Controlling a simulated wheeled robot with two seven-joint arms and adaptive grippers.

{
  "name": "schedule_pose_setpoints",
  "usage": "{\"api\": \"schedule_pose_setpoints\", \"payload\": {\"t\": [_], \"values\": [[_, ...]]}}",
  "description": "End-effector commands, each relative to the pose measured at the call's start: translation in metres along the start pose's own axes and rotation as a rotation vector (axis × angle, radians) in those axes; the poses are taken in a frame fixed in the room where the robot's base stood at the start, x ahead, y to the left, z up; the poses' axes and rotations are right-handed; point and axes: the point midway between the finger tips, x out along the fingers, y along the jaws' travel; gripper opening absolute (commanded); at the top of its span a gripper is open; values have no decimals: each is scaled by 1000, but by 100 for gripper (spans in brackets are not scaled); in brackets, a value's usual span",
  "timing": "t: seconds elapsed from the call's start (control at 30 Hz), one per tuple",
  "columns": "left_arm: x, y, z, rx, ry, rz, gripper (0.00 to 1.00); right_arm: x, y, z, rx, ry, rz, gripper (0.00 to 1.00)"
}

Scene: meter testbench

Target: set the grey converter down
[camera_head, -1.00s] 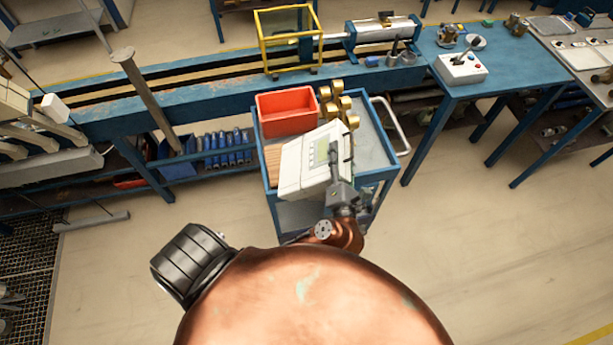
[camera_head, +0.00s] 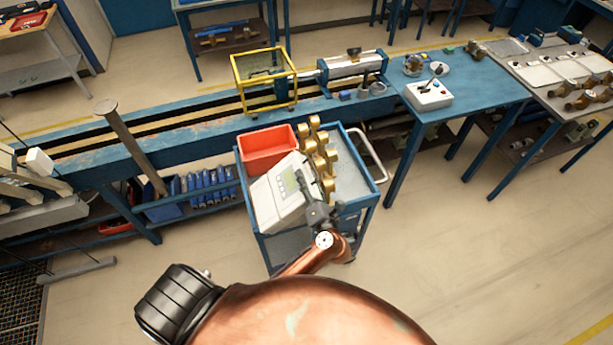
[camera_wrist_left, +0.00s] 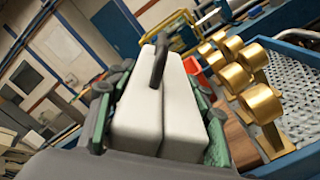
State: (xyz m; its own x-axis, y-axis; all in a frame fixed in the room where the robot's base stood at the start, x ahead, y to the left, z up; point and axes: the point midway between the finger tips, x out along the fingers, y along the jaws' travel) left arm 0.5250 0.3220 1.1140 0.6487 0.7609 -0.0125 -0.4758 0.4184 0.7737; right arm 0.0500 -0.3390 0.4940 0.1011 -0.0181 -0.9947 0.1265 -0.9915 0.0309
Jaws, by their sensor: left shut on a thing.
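The grey converter (camera_head: 276,197) is a pale box with a small display and buttons. My left gripper (camera_head: 318,210) is shut on it and holds it tilted over the front left part of the blue cart (camera_head: 357,181). In the left wrist view the converter (camera_wrist_left: 160,115) sits between the green-padded fingers of the left gripper (camera_wrist_left: 158,105). Whether its underside touches the cart is hidden. My right gripper is not in view.
A red bin (camera_head: 267,147) stands at the cart's back left. Several brass fittings (camera_head: 320,150) stand close to the converter's right. The cart's right side has bare tray surface. A wooden board (camera_wrist_left: 239,140) shows beside the converter in the wrist view.

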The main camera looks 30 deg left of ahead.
Motion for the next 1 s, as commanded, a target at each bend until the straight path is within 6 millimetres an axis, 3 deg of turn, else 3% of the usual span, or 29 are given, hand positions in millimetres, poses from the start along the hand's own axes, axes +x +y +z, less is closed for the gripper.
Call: {"api": "schedule_pose_setpoints", "payload": {"t": [0.4, 0.8, 0.83, 1.0], "values": [[1, -25, -20, 1, -8, 7, 0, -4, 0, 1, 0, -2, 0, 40], [1, -28, -22, -1, -7, 7, 0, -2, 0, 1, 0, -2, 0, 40], [0, -31, -25, -1, 0, 0, 48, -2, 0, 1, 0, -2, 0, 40], [0, -31, -25, -1, -1, 0, 60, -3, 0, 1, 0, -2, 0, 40]]}}
